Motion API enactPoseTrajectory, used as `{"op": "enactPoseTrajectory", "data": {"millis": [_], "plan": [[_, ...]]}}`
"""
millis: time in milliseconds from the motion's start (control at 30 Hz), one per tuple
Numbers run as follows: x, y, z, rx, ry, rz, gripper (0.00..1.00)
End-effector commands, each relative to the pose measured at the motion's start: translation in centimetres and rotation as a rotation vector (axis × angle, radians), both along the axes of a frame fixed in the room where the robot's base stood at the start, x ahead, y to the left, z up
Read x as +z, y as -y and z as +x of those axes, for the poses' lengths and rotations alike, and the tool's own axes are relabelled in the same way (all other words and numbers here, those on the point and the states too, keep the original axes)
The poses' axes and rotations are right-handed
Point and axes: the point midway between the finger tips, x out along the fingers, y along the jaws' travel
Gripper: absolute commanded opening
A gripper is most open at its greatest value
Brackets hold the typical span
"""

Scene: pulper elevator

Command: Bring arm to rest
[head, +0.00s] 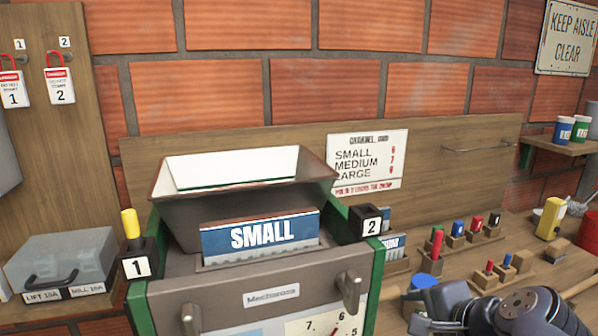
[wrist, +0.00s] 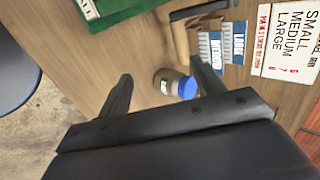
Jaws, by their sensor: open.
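My arm shows at the lower right of the head view as dark, rounded links in front of the wooden bench (head: 400,258). In the wrist view my gripper (wrist: 160,67) is open, its two dark fingers spread apart with nothing held between them. A small jar with a blue lid (wrist: 175,84) stands on the bench beyond the fingers, apart from them as far as I can tell. Its blue lid also shows in the head view (head: 424,281), beside my arm.
The machine with a hopper (head: 245,205) and a blue SMALL plate (head: 262,236) stands left of my arm. Pegs in wooden blocks (head: 458,236), a yellow container (head: 551,218) and a red container (head: 588,232) stand behind it. In the wrist view, blue-and-white plates (wrist: 222,45) are near the right finger.

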Motion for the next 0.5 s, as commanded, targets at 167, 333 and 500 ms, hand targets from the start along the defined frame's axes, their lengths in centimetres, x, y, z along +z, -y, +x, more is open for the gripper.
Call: {"op": "enactPoseTrajectory", "data": {"millis": [167, 333, 500], "plan": [[-0.5, -0.1, 0.3, 0.002, -0.001, 0.0, 0.64], [-2.2, -0.7, 1.7, 0.004, -0.002, 0.001, 0.64], [-4.4, -1.4, 3.8, 0.006, -0.003, 0.0, 0.64]]}}
